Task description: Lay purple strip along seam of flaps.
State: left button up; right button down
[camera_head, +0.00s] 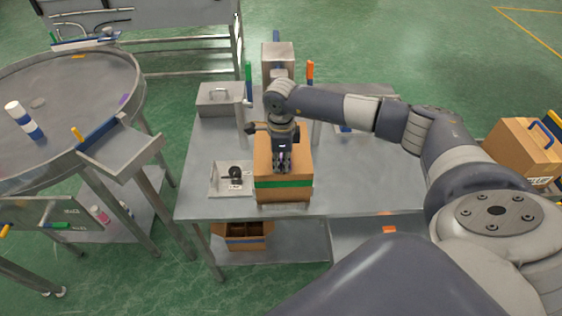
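A brown cardboard box (265,165) with a green band (284,184) across its near side stands on the grey worktable. My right gripper (283,164) points down over the middle of the box top. Its fingers are small and dark, at or just above the top; I cannot tell contact or whether they are open. The gripper hides part of the box top and any seam beneath it. I cannot make out a purple strip on the box or in the gripper. My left gripper is not in view.
A small tray (214,180) with a black part is left of the box. A grey metal case (218,112) and upright posts with green (249,80) and orange (310,71) tops stand behind.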

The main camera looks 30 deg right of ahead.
jog(key=c, duration=1.7)
grip_release()
jog(key=shift+r, duration=0.1)
notch_tip(320, 180, up, 12)
jog(key=shift+f, duration=0.1)
jog(key=shift+s, duration=0.1)
